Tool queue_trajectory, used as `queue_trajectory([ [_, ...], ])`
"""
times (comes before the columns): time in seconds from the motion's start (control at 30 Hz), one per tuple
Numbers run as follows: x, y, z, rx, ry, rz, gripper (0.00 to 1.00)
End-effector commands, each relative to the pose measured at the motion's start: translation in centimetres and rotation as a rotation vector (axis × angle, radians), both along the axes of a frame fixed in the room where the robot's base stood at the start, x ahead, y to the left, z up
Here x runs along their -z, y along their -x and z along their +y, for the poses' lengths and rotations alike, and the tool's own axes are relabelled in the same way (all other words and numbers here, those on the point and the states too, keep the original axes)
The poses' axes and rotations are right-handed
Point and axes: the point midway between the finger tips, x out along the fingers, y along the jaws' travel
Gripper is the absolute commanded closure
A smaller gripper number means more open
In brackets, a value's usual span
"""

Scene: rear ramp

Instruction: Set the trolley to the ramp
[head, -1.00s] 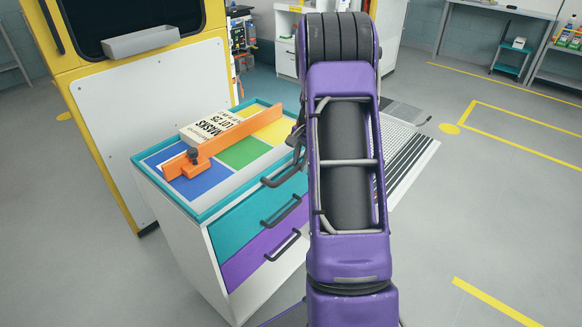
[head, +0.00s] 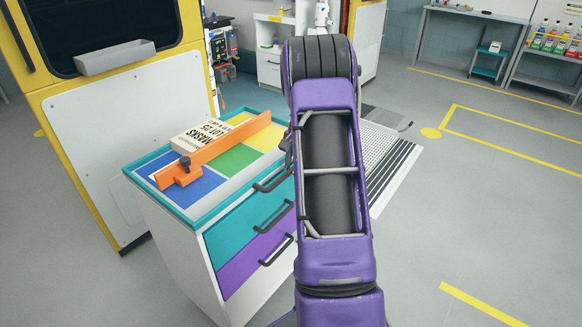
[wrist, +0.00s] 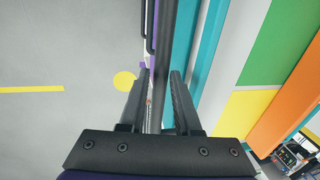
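The trolley is a white cabinet (head: 175,245) with a teal-rimmed top and teal and purple drawers. It stands left of my arm in the head view. The ramp (head: 390,160), grey with dark stripes, lies on the floor beyond it, partly hidden by my arm. In the wrist view my gripper (wrist: 159,80) has its fingers on either side of a dark handle bar (wrist: 166,40) along the trolley's edge. A narrow gap shows beside the left finger, so it looks open around the bar. In the head view my arm hides the gripper.
An orange rail (head: 215,150) and a box of masks (head: 200,137) sit on the trolley top. The yellow vehicle rear with a white panel (head: 130,130) stands close behind and left. Floor to the right is clear, with yellow lines (head: 480,303). Shelves (head: 545,65) stand far right.

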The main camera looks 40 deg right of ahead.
Motion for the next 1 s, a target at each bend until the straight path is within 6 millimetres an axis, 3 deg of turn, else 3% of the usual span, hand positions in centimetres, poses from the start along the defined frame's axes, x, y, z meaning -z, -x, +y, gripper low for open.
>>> queue_trajectory([
  [0.03, 0.0, 0.0, 0.0, 0.001, -0.001, 0.000, 0.57],
  [0.1, 0.0, 0.0, 0.1, 0.000, -0.002, 0.001, 0.45],
  [0.37, 0.0, 0.0, 0.3, -0.002, -0.004, 0.001, 0.45],
  [0.53, -1.1, 0.1, 0.2, -0.003, -0.004, 0.000, 0.45],
  [0.67, -3.5, 0.5, 0.0, -0.001, -0.002, -0.001, 0.45],
  [1.0, -11.8, 2.1, -0.5, 0.000, -0.003, -0.002, 0.45],
])
